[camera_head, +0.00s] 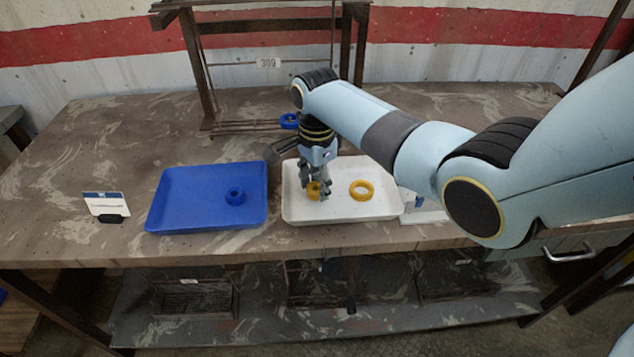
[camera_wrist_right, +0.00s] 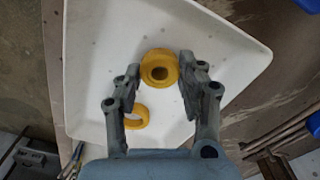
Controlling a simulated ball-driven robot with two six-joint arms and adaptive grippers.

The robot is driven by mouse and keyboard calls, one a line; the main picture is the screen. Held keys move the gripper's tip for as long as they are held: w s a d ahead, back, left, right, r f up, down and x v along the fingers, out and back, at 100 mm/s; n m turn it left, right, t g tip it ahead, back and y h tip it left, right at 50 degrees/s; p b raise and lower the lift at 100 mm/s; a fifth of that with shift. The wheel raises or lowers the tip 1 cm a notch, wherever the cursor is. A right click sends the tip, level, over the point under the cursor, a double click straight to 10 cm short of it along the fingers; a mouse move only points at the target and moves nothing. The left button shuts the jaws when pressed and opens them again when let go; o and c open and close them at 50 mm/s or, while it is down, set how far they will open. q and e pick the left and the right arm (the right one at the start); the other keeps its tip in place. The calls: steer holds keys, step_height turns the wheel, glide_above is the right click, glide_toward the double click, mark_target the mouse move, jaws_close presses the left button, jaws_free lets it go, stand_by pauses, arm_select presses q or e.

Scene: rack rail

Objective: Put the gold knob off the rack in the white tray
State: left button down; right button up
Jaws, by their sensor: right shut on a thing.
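The gold knob (camera_head: 314,189) is between the fingers of my right gripper (camera_head: 316,190), which is shut on it, over the left part of the white tray (camera_head: 350,213). In the right wrist view the knob (camera_wrist_right: 159,68) shows its round top with a dark hole, between the two fingertips (camera_wrist_right: 160,72). The white tray (camera_wrist_right: 220,40) lies beneath it. I cannot tell whether the knob touches the tray floor. My left gripper is not in view.
A larger gold ring (camera_head: 361,190) lies in the white tray, right of the knob. A blue tray (camera_head: 180,205) holding a blue knob (camera_head: 235,196) stands to the left. Behind is the rack (camera_head: 240,127) with another blue piece (camera_head: 289,120). A small card (camera_head: 105,204) stands far left.

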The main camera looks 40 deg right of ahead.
steer(key=shift+f, duration=0.1)
steer(key=o, duration=0.9)
steer(key=shift+c, duration=0.2)
steer(key=shift+o, duration=1.4)
steer(key=shift+r, duration=0.55)
step_height(320, 180, up, 11)
steer(key=shift+r+p, duration=0.15)
steer(key=shift+p, duration=0.2)
steer(key=shift+s, duration=0.1)
